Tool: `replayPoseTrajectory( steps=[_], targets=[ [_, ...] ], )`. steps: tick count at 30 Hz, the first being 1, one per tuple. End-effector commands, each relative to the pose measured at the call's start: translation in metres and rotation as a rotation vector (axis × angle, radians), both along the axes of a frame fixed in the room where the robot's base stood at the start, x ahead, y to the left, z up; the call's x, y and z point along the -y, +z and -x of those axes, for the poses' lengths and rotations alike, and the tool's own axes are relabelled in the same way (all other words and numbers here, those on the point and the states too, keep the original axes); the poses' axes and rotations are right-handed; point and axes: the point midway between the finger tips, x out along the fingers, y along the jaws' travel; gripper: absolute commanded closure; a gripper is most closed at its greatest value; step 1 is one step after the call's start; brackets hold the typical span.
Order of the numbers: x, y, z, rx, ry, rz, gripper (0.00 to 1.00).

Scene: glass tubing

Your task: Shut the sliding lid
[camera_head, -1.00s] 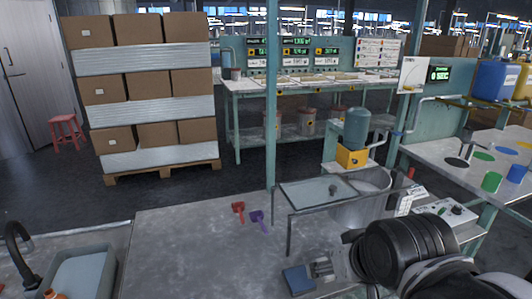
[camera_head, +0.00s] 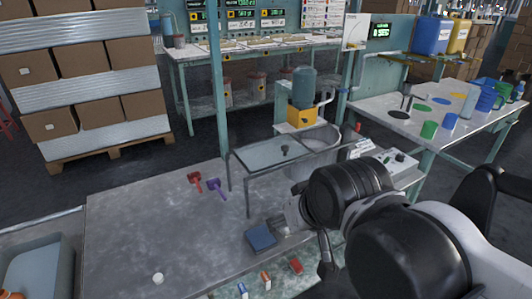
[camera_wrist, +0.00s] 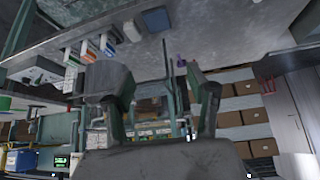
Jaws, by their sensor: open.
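The sliding lid is a clear pane (camera_head: 268,153) with a small dark knob (camera_head: 285,150), in a metal frame at the table's back right in the head view. The pane appears to lie mostly left of the drum's opening; the exact overlap is hard to tell. My gripper (camera_wrist: 152,78) shows in the wrist view with its two fingers apart and nothing between them. In the head view it is largely hidden by my dark wrist, in front of the frame and apart from the knob.
A blue block (camera_head: 262,238) lies on the table close to my wrist. Red (camera_head: 195,181) and purple (camera_head: 217,187) scoops lie left of the frame. Small coloured items and a white knob (camera_head: 158,278) are near the front. The table's left middle is clear.

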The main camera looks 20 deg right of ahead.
Motion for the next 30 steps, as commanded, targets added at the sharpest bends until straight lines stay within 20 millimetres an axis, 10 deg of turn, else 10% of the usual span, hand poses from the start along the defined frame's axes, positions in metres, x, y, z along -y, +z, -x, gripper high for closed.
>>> replayPoseTrajectory(
  steps=[11,30],
  targets=[
    [-0.002,0.045,-0.057,-0.104,0.222,0.182,0.99],
    [-0.018,0.076,-0.211,-0.367,0.771,0.546,1.0]
  ],
)
